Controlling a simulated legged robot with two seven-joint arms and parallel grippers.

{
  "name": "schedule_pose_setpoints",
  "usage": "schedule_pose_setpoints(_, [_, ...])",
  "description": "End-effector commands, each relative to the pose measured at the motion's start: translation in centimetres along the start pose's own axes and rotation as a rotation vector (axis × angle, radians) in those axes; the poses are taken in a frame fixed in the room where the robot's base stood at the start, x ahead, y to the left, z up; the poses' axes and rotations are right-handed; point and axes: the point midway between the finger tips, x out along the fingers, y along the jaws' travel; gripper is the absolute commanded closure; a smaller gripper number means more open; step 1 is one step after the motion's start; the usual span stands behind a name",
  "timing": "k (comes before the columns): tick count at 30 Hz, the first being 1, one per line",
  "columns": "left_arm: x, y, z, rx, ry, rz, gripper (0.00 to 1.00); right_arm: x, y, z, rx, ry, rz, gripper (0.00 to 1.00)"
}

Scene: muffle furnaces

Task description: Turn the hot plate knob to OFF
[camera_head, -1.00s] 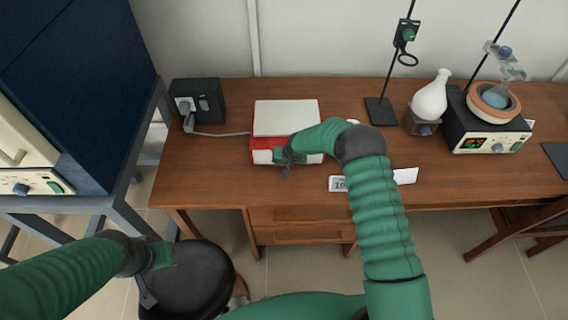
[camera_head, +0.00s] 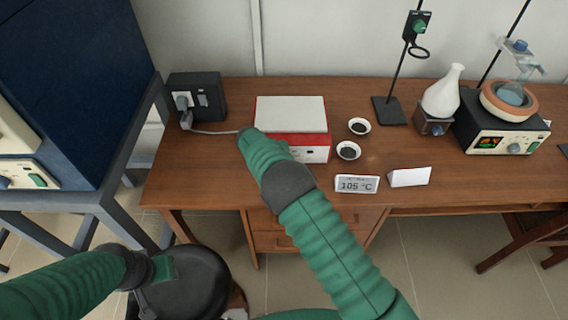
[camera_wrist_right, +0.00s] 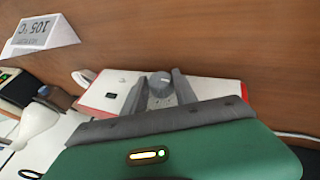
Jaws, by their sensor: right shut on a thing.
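The hot plate (camera_head: 290,112) has a white top, a red body and a white front panel, and sits at the back of the wooden desk. It also shows in the right wrist view (camera_wrist_right: 208,90). Its grey knob (camera_wrist_right: 160,84) is between the two fingers of my right gripper (camera_wrist_right: 159,88), which is shut on it. In the head view my right forearm covers the knob and gripper. My left gripper (camera_head: 147,300) hangs low at the left over a black round stool seat; its fingers are too dark to read.
Two small dishes (camera_head: 348,150) lie right of the hot plate. A flask (camera_head: 442,92), a heating device (camera_head: 500,135) and a black power box (camera_head: 197,97) are at the back.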

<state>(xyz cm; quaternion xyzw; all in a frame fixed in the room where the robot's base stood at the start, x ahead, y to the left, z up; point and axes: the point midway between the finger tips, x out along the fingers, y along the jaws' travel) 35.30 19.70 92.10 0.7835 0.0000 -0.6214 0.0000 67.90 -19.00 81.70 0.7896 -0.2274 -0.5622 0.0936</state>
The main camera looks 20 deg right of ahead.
Motion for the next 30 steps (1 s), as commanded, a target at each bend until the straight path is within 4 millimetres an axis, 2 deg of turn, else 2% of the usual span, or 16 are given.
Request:
schedule_pose_setpoints(14, [0.20,0.00,0.04,0.000,0.000,0.000,0.64,-0.04,-0.20,0.02,-0.008,0.000,0.010,1.00])
schedule_pose_setpoints(15, [0.20,0.00,0.04,0.000,0.000,0.000,0.64,-0.04,-0.21,0.03,-0.008,0.000,0.010,0.61])
schedule_pose_setpoints(19, [0.20,0.00,0.04,0.000,0.000,0.000,0.64,-0.02,-0.17,0.03,-0.007,0.000,0.010,0.44])
schedule_pose_setpoints(30, [-0.27,0.00,-0.06,0.000,0.000,0.000,0.64,-0.56,0.31,-0.27,-0.006,0.000,0.011,0.44])
